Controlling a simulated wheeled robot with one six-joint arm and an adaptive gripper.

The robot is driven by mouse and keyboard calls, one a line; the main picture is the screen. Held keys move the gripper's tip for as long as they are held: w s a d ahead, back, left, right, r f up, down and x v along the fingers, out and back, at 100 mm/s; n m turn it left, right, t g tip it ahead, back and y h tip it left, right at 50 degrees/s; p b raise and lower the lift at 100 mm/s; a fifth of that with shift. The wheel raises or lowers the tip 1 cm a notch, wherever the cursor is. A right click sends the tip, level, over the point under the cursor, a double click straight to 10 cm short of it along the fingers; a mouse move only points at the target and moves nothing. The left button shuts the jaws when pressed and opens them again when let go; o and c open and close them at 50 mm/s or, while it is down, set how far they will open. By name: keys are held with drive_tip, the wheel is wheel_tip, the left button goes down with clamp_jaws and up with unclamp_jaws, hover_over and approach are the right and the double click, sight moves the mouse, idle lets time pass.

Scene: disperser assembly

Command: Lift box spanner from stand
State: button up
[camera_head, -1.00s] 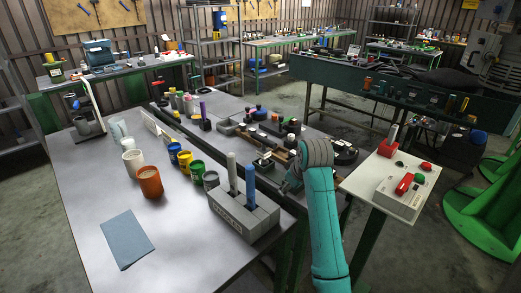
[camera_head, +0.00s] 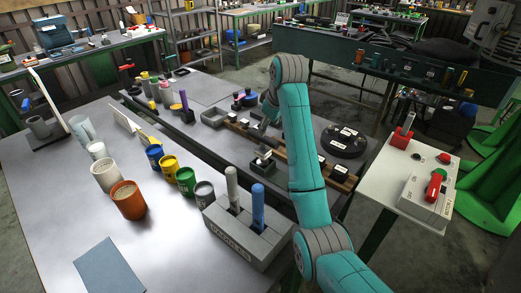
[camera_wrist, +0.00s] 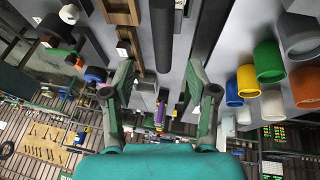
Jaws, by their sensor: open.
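No part is clearly marked as the box spanner. A slim purple upright piece (camera_head: 185,102) in a small dark stand (camera_head: 187,116) may be it; I cannot tell for sure. It also shows in the wrist view (camera_wrist: 160,114), beyond the gap between the fingers. A grey rod (camera_head: 231,187) and a blue rod (camera_head: 257,208) stand upright in a grey lettered block (camera_head: 232,239). My gripper (camera_wrist: 160,72) has its two fingers wide apart with nothing held between them. In the head view my gripper is mostly hidden behind my arm, above the back bench.
An orange mug (camera_head: 128,200), a yellow cup (camera_head: 170,167) and a green cup (camera_head: 186,181) stand left of the lettered block. A round black dish (camera_head: 343,141) lies right of my arm. A blue sheet (camera_head: 110,270) lies flat at the front left.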

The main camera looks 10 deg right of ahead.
sight(263, 139)
drive_tip(key=shift+s+x, duration=0.2)
drive_tip(key=shift+x, duration=4.1)
drive_tip(key=shift+a, duration=0.15)
clamp_jaws()
